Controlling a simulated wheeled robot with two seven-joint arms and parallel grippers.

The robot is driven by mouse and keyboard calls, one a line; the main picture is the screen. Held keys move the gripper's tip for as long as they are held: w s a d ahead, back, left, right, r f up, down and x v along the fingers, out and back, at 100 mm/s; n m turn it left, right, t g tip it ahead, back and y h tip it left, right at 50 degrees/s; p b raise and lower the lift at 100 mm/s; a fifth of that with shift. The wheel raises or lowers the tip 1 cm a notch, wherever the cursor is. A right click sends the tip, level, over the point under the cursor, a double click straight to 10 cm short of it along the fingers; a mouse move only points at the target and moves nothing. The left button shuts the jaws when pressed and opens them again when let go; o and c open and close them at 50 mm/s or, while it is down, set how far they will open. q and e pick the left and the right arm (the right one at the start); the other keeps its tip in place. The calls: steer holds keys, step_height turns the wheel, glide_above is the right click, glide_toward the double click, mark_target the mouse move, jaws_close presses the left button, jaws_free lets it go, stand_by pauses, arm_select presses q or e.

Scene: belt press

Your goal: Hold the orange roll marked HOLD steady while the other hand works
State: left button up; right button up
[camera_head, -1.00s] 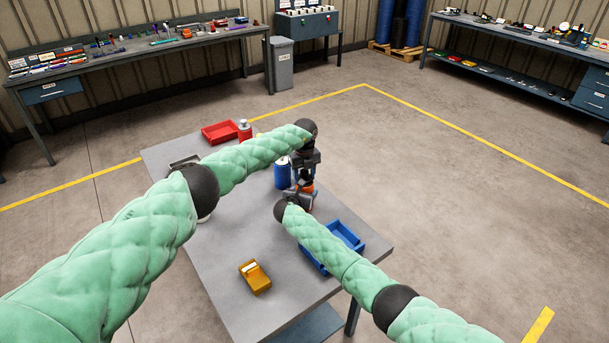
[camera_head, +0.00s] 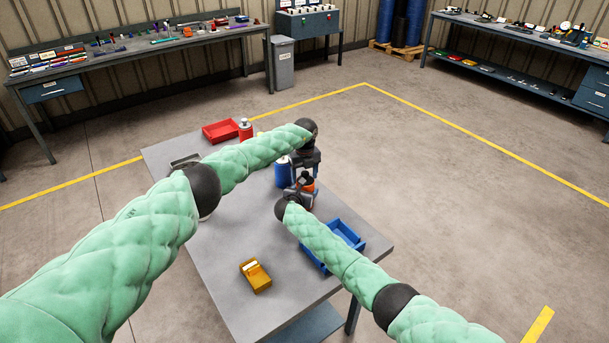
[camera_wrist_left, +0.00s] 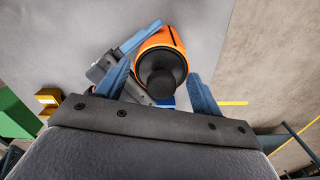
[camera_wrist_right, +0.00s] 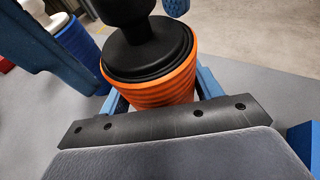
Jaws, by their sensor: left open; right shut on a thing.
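The orange roll with a black knobbed top stands upright on the grey table; it shows in the right wrist view (camera_wrist_right: 158,85), the left wrist view (camera_wrist_left: 155,42) and partly in the head view (camera_head: 309,186). My right gripper (camera_wrist_right: 165,100) is shut on the orange roll low on its side. My left gripper (camera_wrist_left: 160,75) is open above the roll, its blue fingers on either side of the black knob, apart from it. In the head view my left gripper (camera_head: 304,170) hangs just over the roll. The HOLD marking is not readable.
A blue cylinder (camera_head: 283,173) stands close behind the roll. A blue tray (camera_head: 350,234) is at the right table edge, an orange-yellow bin (camera_head: 255,276) nearer me. A red tray (camera_head: 220,131) and a red bottle (camera_head: 245,130) are at the far end.

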arm_select(q)
steer(key=shift+s+d+f, duration=0.1)
steer(key=shift+f, duration=0.05)
steer(key=shift+d+r, duration=0.1)
steer(key=shift+r, duration=3.45)
steer(key=shift+c, duration=0.3)
jaws_close()
